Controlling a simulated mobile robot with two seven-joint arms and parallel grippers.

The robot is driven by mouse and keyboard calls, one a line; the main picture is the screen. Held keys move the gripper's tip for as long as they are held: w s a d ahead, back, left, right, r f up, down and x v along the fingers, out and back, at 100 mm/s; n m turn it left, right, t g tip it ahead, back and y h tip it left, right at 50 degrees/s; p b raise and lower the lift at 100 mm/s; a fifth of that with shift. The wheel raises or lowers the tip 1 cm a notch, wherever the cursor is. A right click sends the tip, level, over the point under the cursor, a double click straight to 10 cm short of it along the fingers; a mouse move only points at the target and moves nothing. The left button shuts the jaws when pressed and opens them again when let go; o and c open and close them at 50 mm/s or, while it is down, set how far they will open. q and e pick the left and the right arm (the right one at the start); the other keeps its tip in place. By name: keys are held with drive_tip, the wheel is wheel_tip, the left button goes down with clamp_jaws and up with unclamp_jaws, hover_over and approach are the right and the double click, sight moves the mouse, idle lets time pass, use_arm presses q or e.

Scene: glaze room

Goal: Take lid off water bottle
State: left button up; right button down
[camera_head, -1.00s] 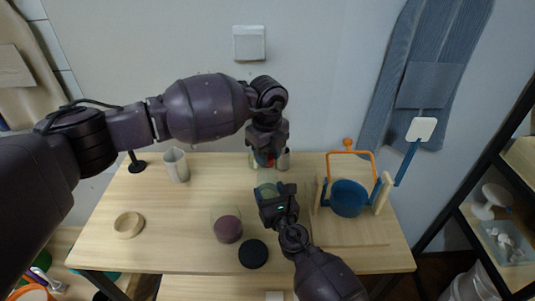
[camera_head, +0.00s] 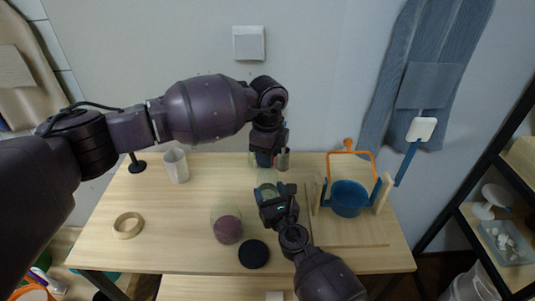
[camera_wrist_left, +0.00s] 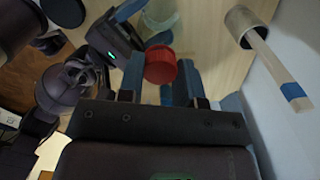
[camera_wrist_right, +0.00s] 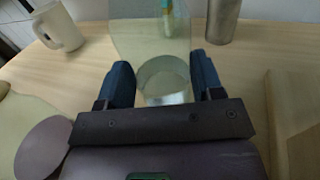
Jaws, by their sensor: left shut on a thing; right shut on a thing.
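The red lid (camera_wrist_left: 160,65) sits between the blue fingers of my left gripper (camera_head: 265,160), which is shut on it; the gripper hides the lid in the head view. My right gripper (camera_head: 270,190) is shut on the clear, greenish water bottle (camera_wrist_right: 164,76). The bottle shows between its two blue fingers in the right wrist view and partly in the head view (camera_head: 266,176). My left gripper is behind the right one. In the left wrist view the lid looks close to the bottle; I cannot tell whether they touch.
A metal cup (camera_wrist_left: 238,22) with a wooden stick stands near the wall. A white mug (camera_head: 175,167), wooden ring (camera_head: 128,226), purple-filled jar (camera_head: 227,230) and black disc (camera_head: 254,254) are on the table. A wooden stand (camera_head: 345,228) with a blue pot (camera_head: 348,200) is at right.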

use_arm(q)
drive_tip(key=shift+r, duration=0.45)
drive_tip(key=shift+r, duration=0.4)
drive_tip(key=shift+r, duration=0.3)
drive_tip(key=shift+r, duration=2)
use_arm(e)
drive_tip(key=shift+c, duration=0.9)
unclamp_jaws()
